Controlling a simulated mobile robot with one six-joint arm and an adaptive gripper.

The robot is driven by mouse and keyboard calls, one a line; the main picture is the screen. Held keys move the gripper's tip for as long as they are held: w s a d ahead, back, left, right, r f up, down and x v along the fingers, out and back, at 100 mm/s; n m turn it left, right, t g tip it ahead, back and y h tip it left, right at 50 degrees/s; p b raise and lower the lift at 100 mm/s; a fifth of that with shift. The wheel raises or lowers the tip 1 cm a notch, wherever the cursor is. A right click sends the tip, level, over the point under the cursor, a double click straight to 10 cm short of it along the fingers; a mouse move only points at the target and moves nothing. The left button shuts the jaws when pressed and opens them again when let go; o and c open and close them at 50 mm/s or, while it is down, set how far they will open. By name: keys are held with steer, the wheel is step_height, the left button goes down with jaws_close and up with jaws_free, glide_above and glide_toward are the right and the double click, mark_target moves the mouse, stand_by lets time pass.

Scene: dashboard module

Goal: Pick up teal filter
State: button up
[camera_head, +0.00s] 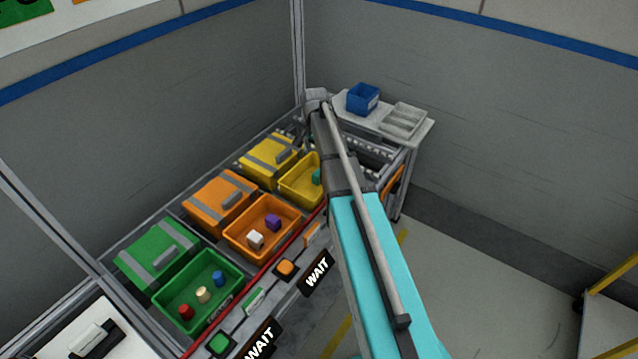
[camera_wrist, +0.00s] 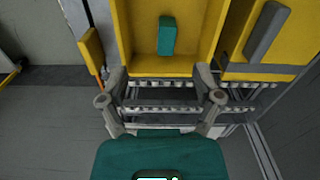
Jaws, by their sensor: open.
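The teal filter (camera_wrist: 167,36) is a small block inside the open yellow bin (camera_wrist: 124,30) in the wrist view. It also shows in the head view (camera_head: 317,176), partly hidden behind my arm. My gripper (camera_wrist: 161,76) is open and empty in the wrist view. Its fingers are spread apart just below the near wall of the yellow bin in the picture, and the filter lies above the gap between them, apart from both. In the head view the end of my arm is above the far end of the bench, and the fingers cannot be made out clearly.
A yellow lid (camera_head: 268,161) sits behind the yellow bin. An orange bin (camera_head: 236,240) holds a white and a purple block. A green bin (camera_head: 166,311) holds several small parts. A blue box (camera_head: 362,98) and a grey tray (camera_head: 402,120) stand on the side table.

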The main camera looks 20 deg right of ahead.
mark_target(319, 172)
steer(key=w+d, duration=0.1)
steer(key=w+d+f+m, duration=0.1)
steer(key=shift+w+d, duration=0.2)
steer(key=shift+w, duration=0.15)
steer(key=shift+f+b, duration=0.1)
steer(key=shift+b, duration=0.25)
step_height(319, 172, down, 8)
steer(key=b, duration=0.8)
steer(key=shift+f, duration=0.25)
steer(key=shift+b, duration=0.3)
steer(key=shift+w+d+f+b, duration=0.1)
steer(key=shift+w+f+b, duration=0.05)
steer(key=shift+f+b, duration=2.45)
steer(key=c, duration=1.1)
steer(key=shift+c, duration=0.2)
